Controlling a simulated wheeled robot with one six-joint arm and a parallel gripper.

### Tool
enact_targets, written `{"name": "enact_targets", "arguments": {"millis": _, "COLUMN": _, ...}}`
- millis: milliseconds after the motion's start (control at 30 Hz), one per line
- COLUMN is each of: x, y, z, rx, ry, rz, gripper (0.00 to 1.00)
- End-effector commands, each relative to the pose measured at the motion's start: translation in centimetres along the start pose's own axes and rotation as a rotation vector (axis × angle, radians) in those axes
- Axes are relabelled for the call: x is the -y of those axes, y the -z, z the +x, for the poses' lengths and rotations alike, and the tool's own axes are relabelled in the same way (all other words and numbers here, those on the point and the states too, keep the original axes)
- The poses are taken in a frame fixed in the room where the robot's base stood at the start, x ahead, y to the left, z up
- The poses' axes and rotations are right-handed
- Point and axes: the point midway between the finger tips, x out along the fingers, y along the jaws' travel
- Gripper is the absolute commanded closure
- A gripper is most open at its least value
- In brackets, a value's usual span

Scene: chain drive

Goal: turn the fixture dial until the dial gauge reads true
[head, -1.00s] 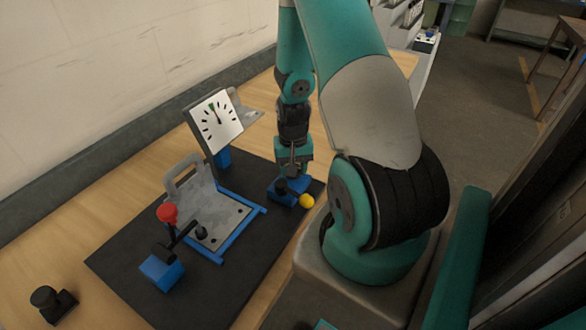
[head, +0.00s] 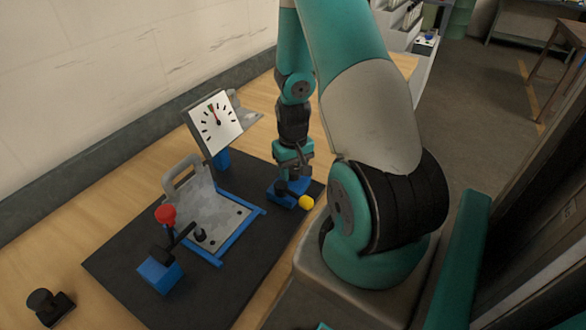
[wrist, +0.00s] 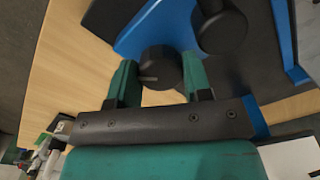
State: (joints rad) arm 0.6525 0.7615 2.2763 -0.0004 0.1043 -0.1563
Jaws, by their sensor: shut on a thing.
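The fixture dial (wrist: 160,68) is a round black knob with a pale line, on a blue base (head: 284,199). My gripper (wrist: 158,80) is shut on the dial, one teal finger on each side. In the head view my gripper (head: 293,174) points down over the blue base and mostly hides the dial.
A grey plate (head: 205,208) in a blue frame lies on the mat (head: 120,262). A red-knobbed lever (head: 165,214) stands at left. A black knob part (head: 52,304) is at bottom left.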

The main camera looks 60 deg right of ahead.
Motion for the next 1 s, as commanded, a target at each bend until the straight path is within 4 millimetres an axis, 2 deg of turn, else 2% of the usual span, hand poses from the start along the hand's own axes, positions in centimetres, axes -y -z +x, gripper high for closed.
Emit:
{"name": "enact_targets", "arguments": {"millis": 67, "x": -0.06, "y": 0.05, "z": -0.09, "rx": -0.001, "ry": -0.002, "rz": 0.001, "gripper": 0.79}}
{"name": "enact_targets", "arguments": {"millis": 100, "x": -0.06, "y": 0.05, "z": -0.09, "rx": -0.001, "ry": -0.002, "rz": 0.001, "gripper": 0.5}}
{"name": "enact_targets", "arguments": {"millis": 200, "x": -0.05, "y": 0.04, "z": -0.08, "rx": -0.001, "ry": -0.001, "rz": 0.002, "gripper": 0.29}}
{"name": "enact_targets", "arguments": {"millis": 767, "x": 0.13, "y": -0.04, "z": 0.0, "rx": 0.001, "ry": 0.003, "rz": 0.02, "gripper": 0.29}}
{"name": "enact_targets", "arguments": {"millis": 867, "x": 0.16, "y": -0.04, "z": -0.05, "rx": 0.001, "ry": 0.003, "rz": 0.082, "gripper": 0.29}}
{"name": "enact_targets", "arguments": {"millis": 1000, "x": 0.15, "y": -0.01, "z": -0.13, "rx": 0.001, "ry": 0.002, "rz": 0.247, "gripper": 0.29}}
